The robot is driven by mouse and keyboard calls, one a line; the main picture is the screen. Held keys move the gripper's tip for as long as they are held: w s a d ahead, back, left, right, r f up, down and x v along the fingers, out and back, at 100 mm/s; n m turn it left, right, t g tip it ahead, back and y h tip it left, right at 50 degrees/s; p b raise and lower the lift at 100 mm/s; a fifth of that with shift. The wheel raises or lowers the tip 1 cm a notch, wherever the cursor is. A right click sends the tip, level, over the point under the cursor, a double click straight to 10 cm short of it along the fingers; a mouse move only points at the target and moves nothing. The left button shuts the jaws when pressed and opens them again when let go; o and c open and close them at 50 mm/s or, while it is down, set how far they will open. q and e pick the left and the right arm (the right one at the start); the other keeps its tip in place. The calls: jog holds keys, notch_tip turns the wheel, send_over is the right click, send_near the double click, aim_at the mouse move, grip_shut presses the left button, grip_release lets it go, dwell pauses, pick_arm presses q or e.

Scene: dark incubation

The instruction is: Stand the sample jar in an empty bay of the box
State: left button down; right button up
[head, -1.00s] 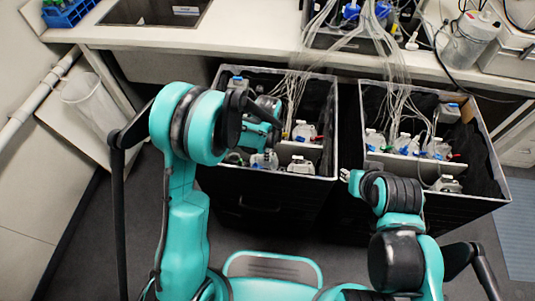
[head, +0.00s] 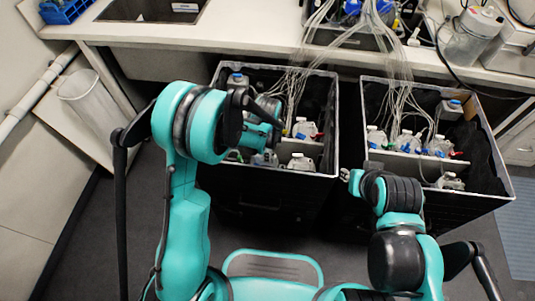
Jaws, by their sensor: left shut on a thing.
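My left gripper (head: 268,147) hangs over the front part of the left black box (head: 255,196), mostly hidden behind my own wrist. It is shut on a small clear jar, apparently the sample jar (head: 265,158), whose outline is hard to make out. Whether the jar touches the box floor cannot be told. Other clear jars stand in this box: one with a white cap (head: 301,161) at the front right and one with a red fitting (head: 305,129) behind the divider. My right gripper (head: 347,175) is small and partly hidden by its arm near the right box; its opening is unclear.
The right black box (head: 430,203) holds several capped jars (head: 408,142) with tubing rising from them to the bench. A white bench (head: 240,35) runs behind both boxes. A waste bin (head: 90,100) stands at the left. The floor in front is clear.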

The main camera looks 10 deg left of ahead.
pick_arm(q)
jog(key=shift+s+f, duration=0.1)
jog(key=shift+f, duration=0.85)
jog(key=c, duration=1.6)
grip_release()
jog(key=shift+o, duration=0.2)
jog(key=shift+r, duration=0.1)
notch_tip(320, 180, up, 9)
jog(key=p, duration=0.5)
jog(key=shift+p, duration=0.4)
